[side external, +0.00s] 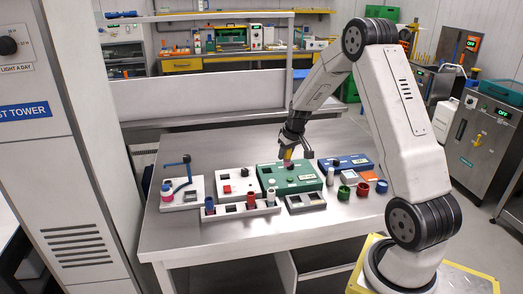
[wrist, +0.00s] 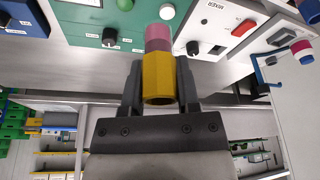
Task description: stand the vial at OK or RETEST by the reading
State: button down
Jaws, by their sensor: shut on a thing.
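My gripper (side external: 290,150) is shut on a vial (wrist: 159,83) and holds it above the green instrument (side external: 268,174). In the wrist view the fingers (wrist: 158,68) grip a yellow faceted part, and a pink part extends beyond it. In the side view the vial's yellow part (side external: 288,154) shows just below the fingers. The green instrument also shows in the wrist view (wrist: 85,20), with a black knob and a light panel. I cannot make out a reading. The OK and RETEST labels cannot be made out in either view.
The white mixer (side external: 228,187) with a red button stands left of the green instrument. A rack (side external: 240,211) with several vials lies in front. A blue stand (side external: 187,180) is at left, a grey slotted tray (side external: 305,202) in front. Small cups (side external: 362,189) stand at right. The table front is clear.

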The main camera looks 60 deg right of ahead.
jog(key=s+d+f+m+h, duration=0.1)
jog(key=s+d+f+m, duration=0.3)
jog(key=s, duration=0.5)
notch_tip(320, 180, down, 3)
jog(key=shift+s+d+r+g, duration=0.15)
jog(key=shift+s+d+g, duration=0.15)
jog(key=shift+d+g, duration=0.1)
jog(key=shift+f, duration=2.6)
jog(key=shift+f, duration=1.1)
jog(key=shift+c, duration=1.3)
grip_release()
